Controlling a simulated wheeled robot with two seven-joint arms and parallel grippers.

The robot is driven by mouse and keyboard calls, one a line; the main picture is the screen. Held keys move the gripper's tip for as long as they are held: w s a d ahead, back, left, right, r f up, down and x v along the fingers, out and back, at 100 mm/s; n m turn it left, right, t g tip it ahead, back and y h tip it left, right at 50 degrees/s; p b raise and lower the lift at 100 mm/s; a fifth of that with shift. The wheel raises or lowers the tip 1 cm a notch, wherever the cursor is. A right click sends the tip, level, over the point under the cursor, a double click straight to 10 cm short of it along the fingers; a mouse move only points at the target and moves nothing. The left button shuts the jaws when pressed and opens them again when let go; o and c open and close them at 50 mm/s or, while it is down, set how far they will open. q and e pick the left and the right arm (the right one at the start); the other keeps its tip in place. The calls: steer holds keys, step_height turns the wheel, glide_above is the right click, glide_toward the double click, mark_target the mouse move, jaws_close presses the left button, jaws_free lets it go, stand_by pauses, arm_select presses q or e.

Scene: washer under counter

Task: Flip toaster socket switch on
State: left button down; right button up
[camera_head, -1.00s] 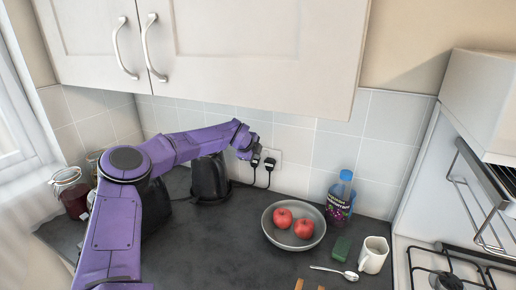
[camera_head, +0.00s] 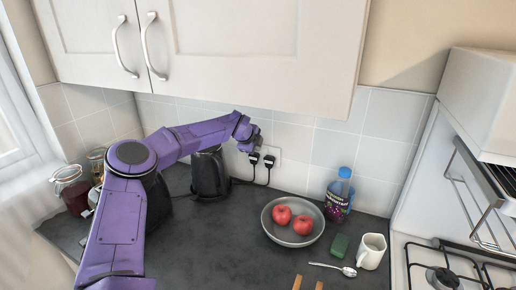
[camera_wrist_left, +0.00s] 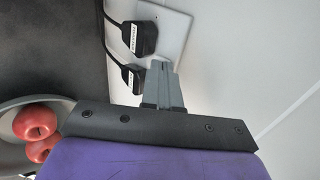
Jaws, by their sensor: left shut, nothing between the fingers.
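The white double socket plate (camera_head: 277,154) is on the tiled back wall and also shows in the left wrist view (camera_wrist_left: 178,30). Two black plugs with cables sit in it, one plug (camera_head: 254,158) on the left and another plug (camera_head: 269,160) on the right. In the left wrist view they are the upper plug (camera_wrist_left: 143,38) and the lower plug (camera_wrist_left: 132,78). My left gripper (camera_head: 257,142) is shut and empty, its fingertips (camera_wrist_left: 160,65) close to the plate edge beside the plugs. I cannot tell if it touches. The switches are hidden or too small to see. My right gripper is out of view.
A black kettle (camera_head: 210,175) stands left of the socket behind my arm. A bowl (camera_head: 292,240) with two red apples, a bottle (camera_head: 338,197), a green sponge (camera_head: 339,246) and a white mug (camera_head: 371,251) are to the right. Wall cupboards (camera_head: 250,50) hang above.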

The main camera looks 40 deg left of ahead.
arm_select(q)
steer(key=b+v, duration=0.3)
steer(key=v, duration=0.4)
steer(key=shift+r, duration=0.25)
steer(key=shift+d, duration=0.1)
